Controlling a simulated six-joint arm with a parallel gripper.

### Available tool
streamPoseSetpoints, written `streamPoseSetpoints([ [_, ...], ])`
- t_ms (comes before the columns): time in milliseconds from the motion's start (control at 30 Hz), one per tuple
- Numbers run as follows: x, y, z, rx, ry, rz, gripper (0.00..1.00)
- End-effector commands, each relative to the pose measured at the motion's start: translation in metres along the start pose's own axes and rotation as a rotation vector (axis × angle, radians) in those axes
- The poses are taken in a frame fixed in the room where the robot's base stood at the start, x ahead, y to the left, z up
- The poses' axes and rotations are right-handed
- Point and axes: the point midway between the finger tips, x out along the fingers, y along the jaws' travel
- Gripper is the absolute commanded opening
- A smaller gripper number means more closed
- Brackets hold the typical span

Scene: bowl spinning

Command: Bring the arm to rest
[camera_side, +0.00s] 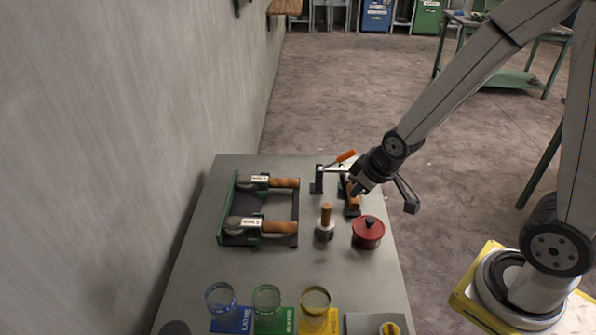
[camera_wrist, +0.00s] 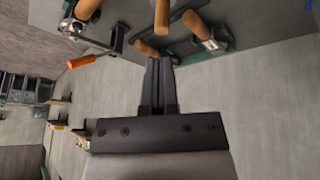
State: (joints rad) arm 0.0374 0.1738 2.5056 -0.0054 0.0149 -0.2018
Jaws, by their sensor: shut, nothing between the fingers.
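My gripper (camera_side: 354,187) is above the far right part of the grey table (camera_side: 200,290) in the side view. In the wrist view my gripper (camera_wrist: 160,62) has its two dark fingers together, with nothing between them. In the side view its tip overlaps a wooden cylinder (camera_side: 352,203) on a dark holder. I cannot tell the exact gap between them.
A lever with an orange handle (camera_side: 346,156) rises just left of my gripper. A tool with an upright wooden handle (camera_side: 326,214) and a red lidded pot (camera_side: 368,233) stand nearer. Two wooden-handled tools (camera_side: 284,183) (camera_side: 278,227) lie in a green rack. Several jars (camera_side: 266,299) stand in front.

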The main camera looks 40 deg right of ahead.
Motion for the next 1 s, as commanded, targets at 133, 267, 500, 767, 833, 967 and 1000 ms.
streamPoseSetpoints([
  [133, -0.022, -0.01, 0.018, 0.084, -0.101, -0.024, 0.0],
  [267, -0.035, -0.016, 0.03, 0.138, -0.168, -0.032, 0.0],
  [500, -0.043, -0.019, 0.04, 0.173, -0.216, -0.035, 0.0],
  [767, -0.043, -0.019, 0.04, 0.172, -0.215, -0.035, 0.0],
  [833, -0.043, -0.019, 0.04, 0.172, -0.215, -0.035, 0.0],
  [967, -0.043, -0.019, 0.039, 0.171, -0.214, -0.035, 0.0],
  [1000, -0.043, -0.019, 0.039, 0.171, -0.214, -0.035, 0.0],
])
